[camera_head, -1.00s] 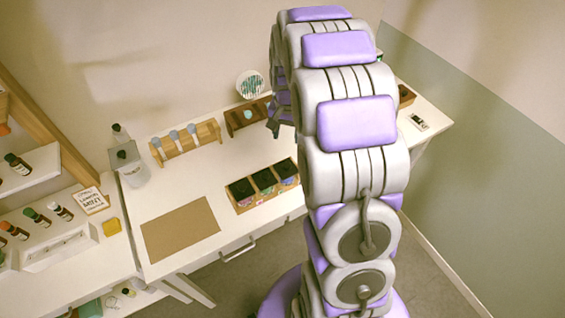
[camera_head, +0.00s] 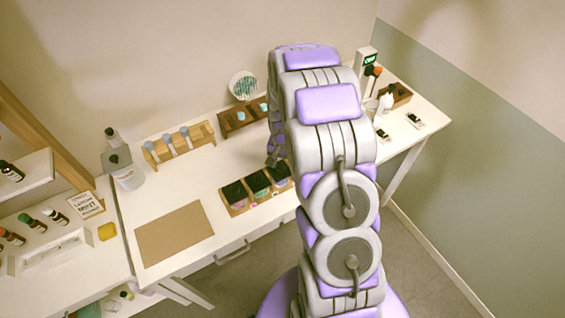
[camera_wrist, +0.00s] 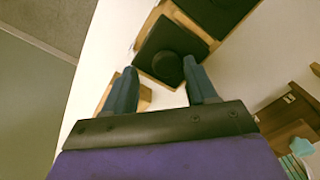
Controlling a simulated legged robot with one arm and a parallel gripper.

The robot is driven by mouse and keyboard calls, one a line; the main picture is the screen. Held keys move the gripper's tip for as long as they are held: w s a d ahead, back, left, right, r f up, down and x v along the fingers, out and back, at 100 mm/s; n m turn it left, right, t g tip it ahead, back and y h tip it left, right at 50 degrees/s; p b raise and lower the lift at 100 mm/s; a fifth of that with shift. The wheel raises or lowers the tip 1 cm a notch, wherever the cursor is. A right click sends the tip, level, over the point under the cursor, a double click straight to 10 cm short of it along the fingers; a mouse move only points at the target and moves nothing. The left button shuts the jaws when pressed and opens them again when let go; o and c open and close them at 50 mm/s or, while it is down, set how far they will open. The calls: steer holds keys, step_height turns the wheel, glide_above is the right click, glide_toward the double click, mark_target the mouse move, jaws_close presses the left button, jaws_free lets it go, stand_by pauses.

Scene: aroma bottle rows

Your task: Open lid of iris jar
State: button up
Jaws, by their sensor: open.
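Several jars with dark lids sit in a low wooden holder (camera_head: 238,208) near the front of the table in the head view. The small labels are too blurred to tell which is iris. In the wrist view, a square black lid (camera_wrist: 158,44) with a round knob (camera_wrist: 167,68) is close ahead of my gripper (camera_wrist: 159,66). Its blue fingers are open, with the knob appearing between their tips. Contact cannot be told. A second black lid (camera_wrist: 222,10) lies beyond at upper right. In the head view my arm hides most of the gripper.
A wooden rack with vials (camera_head: 180,150) and a second wooden rack (camera_head: 238,119) stand behind the jars. A brown mat (camera_head: 172,235) lies at left. White bottles (camera_head: 385,103) and a wooden box (camera_head: 401,94) stand at far right.

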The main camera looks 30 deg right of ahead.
steer(key=shift+a+r, duration=0.15)
steer(key=shift+a, duration=0.9)
steer(key=c, duration=0.4)
steer(key=shift+s+d, duration=0.1)
steer(key=shift+d, duration=0.35)
steer(key=c, duration=0.5)
jaws_close()
